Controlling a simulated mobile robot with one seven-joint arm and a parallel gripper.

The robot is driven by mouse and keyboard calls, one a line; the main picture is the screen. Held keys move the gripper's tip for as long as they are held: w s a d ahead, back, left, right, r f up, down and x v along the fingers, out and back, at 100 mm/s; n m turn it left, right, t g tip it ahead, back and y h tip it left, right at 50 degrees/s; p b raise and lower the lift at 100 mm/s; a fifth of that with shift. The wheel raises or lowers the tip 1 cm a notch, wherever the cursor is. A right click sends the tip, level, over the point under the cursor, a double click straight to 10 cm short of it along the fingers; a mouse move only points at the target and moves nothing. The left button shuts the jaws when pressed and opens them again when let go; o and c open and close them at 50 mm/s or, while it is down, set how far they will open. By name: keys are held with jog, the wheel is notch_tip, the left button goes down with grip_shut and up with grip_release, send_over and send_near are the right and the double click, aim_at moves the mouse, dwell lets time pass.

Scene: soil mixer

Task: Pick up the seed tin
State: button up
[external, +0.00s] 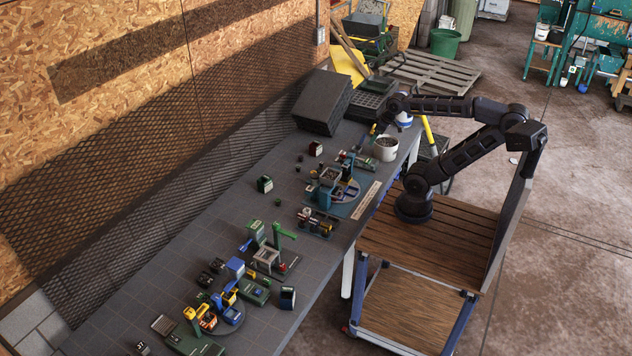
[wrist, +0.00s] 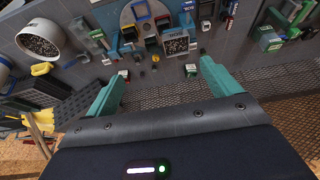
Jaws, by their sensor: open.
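Which item is the seed tin is not certain; several small labelled tins stand on the bench. A dark red tin with a pale label (external: 315,148) stands behind the mixing station, and shows in the wrist view (wrist: 123,75) by the left fingertip. A dark green tin with a white label (external: 265,184) stands further along; it appears in the wrist view (wrist: 191,70) between the fingertips, nearer the right one. My gripper (wrist: 162,70) is open and empty, with its teal fingers spread above the bench. In the external view my gripper (external: 378,130) is near the white pot, partly hidden.
The white pot of soil (external: 386,149) stands near the bench's front edge. The mixing station (external: 340,192) has a round plate and soil box. Dark stacked trays (external: 322,102) stand at the far end. A mesh panel (external: 130,215) runs behind the bench. Bare bench surrounds the green tin.

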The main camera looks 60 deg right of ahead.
jog(key=shift+o, duration=0.4)
jog(key=m+t+h, duration=0.1)
jog(key=t+h, duration=0.1)
jog(key=t, duration=0.5)
send_over(312, 144)
jog(key=s+a, duration=0.5)
jog(key=s, duration=0.1)
notch_tip(312, 144, down, 28)
jog(key=shift+t+y, duration=0.3)
jog(key=shift+t, duration=0.6)
jog(key=d+f, duration=0.1)
jog(key=f, duration=0.2)
jog(key=d+f, duration=0.2)
jog(key=f, duration=0.2)
jog(key=d+f, duration=0.1)
jog(key=f, duration=0.3)
jog(key=shift+w+d+f, duration=0.1)
jog(key=shift+w+d, duration=0.2)
jog(key=shift+x, duration=2.45)
jog(key=shift+c, duration=0.4)
